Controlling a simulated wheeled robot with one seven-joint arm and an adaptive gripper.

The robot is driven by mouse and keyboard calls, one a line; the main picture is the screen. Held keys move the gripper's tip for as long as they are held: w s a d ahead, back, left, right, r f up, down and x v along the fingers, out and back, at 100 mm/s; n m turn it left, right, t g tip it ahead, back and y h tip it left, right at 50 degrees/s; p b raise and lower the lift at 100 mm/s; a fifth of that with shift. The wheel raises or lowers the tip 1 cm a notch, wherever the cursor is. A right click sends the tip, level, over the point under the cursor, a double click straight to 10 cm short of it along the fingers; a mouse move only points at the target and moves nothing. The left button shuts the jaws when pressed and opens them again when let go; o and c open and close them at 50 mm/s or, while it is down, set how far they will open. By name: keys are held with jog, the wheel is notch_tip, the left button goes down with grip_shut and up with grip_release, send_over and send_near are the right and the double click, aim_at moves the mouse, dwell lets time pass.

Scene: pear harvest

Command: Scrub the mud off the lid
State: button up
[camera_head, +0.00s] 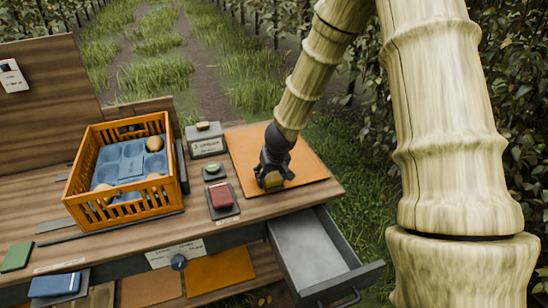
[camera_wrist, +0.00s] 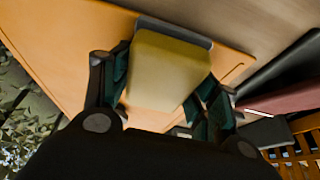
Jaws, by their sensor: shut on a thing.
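My gripper (camera_head: 271,179) is over the orange board (camera_head: 305,165) at the right of the bench, pointing down. It is shut on a yellow sponge-like block (camera_head: 274,180). In the wrist view, the block (camera_wrist: 168,75) sits between the two dark fingers, with a grey strip along its far edge. Whether the block touches the board is hard to tell. I cannot make out which thing is the lid, and no mud is clearly visible. The gripper and block hide part of the board.
An orange crate (camera_head: 83,205) with a blue insert and pears stands left. A labelled grey box (camera_head: 207,147), a green piece (camera_head: 212,168) and a red block (camera_head: 221,195) lie between crate and board. A grey drawer (camera_head: 312,252) hangs open below the front edge.

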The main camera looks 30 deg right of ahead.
jog(key=shift+w+d+r+p, duration=0.1)
jog(key=shift+r+p, duration=0.05)
jog(key=shift+r, duration=0.4)
jog(key=shift+w+r+p, duration=0.1)
jog(key=shift+r+p, duration=0.05)
jog(key=shift+r, duration=0.35)
jog(key=shift+r+p, duration=0.25)
jog(key=shift+p, duration=0.15)
notch_tip(320, 180, up, 2)
jog(key=shift+s+d+r+p, duration=0.1)
jog(key=shift+s+d+p, duration=0.05)
jog(key=shift+p, duration=0.95)
jog(key=shift+a+r+p, duration=0.2)
jog(key=shift+r+p, duration=0.8)
jog(key=shift+p, duration=0.15)
jog(key=shift+r+p, duration=0.35)
jog(key=shift+p, duration=0.1)
